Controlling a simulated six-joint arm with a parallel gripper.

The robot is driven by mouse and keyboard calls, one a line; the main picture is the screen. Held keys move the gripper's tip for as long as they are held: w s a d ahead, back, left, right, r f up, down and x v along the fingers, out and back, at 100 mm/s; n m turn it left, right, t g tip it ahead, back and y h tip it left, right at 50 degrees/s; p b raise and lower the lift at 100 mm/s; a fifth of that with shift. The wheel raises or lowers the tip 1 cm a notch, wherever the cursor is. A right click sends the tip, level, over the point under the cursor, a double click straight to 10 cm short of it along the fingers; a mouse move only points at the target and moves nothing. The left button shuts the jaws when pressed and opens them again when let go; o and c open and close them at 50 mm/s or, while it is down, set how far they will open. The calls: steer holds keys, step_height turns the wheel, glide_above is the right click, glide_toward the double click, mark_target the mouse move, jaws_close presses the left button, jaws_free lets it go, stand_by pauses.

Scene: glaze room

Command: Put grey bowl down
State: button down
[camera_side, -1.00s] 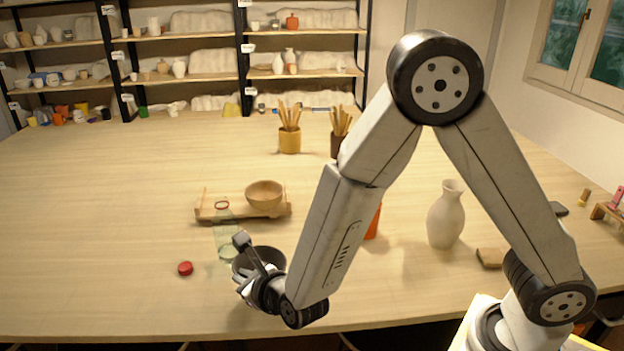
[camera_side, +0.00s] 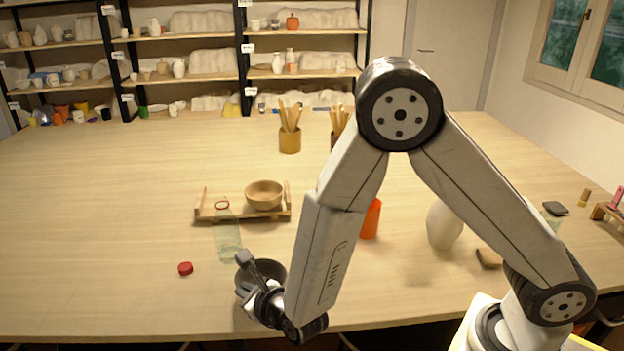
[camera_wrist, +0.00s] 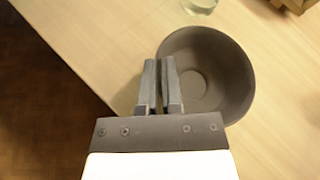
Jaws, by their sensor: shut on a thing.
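The grey bowl (camera_side: 268,270) is near the front edge of the table in the side view, partly hidden behind my gripper (camera_side: 244,275). In the wrist view the grey bowl (camera_wrist: 225,72) is seen from above, open side towards the camera and empty. My gripper (camera_wrist: 160,68) is shut on the bowl's near left wall, with the rim between its two fingers. I cannot tell whether the bowl's base touches the table.
A clear glass (camera_side: 228,240) stands just behind the bowl, and a red cap (camera_side: 185,268) lies to its left. A wooden tray (camera_side: 230,214) with a wooden bowl (camera_side: 264,194) is farther back. An orange cup (camera_side: 371,220) and white vase (camera_side: 443,226) stand to the right.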

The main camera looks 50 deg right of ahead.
steer(key=c, duration=0.8)
jaws_free()
steer(key=shift+r, duration=0.15)
steer(key=v, duration=1.2)
